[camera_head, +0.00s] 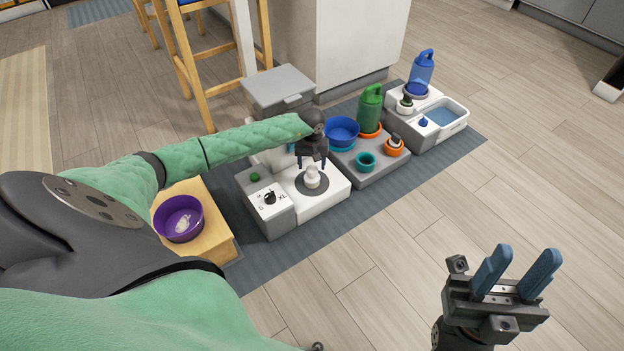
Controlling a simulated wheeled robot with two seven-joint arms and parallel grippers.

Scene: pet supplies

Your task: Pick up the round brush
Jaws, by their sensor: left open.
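My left gripper (311,163) points down over the white and grey unit (325,200), its two blue fingers apart. Just below the fingertips, a small white rounded piece (312,178) stands on a dark disc on that unit. It may be the round brush, but it is too small to tell. I cannot tell whether the fingers touch it. My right gripper (518,262) is at the lower right, pointing up, with its blue fingers apart and nothing between them, over bare floor.
A purple bowl (166,224) stands on a wooden block (222,238) to the left. Right of the unit are a blue bowl (342,131), a green bottle (370,108), a teal pot (365,161) and a blue dispenser (421,70). A stool (188,70) stands behind. The right floor is clear.

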